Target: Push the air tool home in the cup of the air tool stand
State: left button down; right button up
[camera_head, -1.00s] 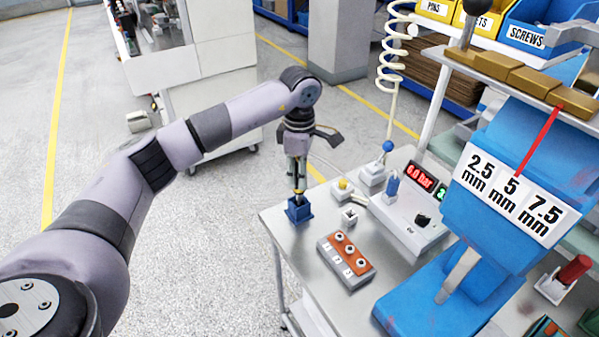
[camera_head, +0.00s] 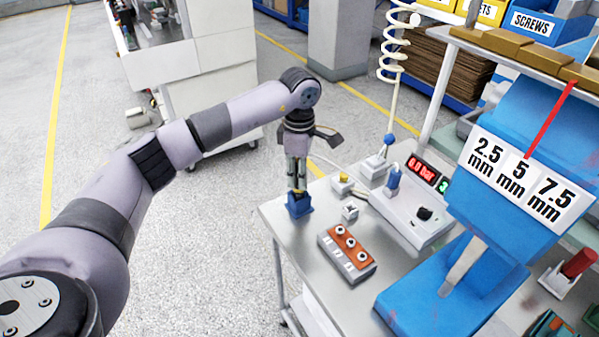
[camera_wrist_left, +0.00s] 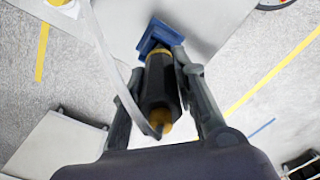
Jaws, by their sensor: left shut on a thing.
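My left gripper (camera_head: 297,178) points straight down over the left corner of the metal table and is shut on the air tool (camera_head: 297,189). The tool is a dark cylinder with yellow ends in the left wrist view (camera_wrist_left: 160,82), standing between the two fingers. Its lower end is at the blue air tool stand (camera_head: 300,207), which also shows beyond the fingertips in the left wrist view (camera_wrist_left: 152,38). The tool looks close to upright in the cup. The cup's inside is hidden, so I cannot tell how deep it sits. My right gripper is not in view.
A small block with a yellow top (camera_head: 342,180) and a little metal fitting (camera_head: 350,210) stand right of the stand. Open floor lies to the left.

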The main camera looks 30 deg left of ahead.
pick_arm(q)
jog(key=shift+f, duration=0.35)
jog(key=c, duration=1.2)
grip_release()
notch_tip(320, 180, up, 12)
jog(key=o, duration=1)
jog(key=shift+r, duration=0.1)
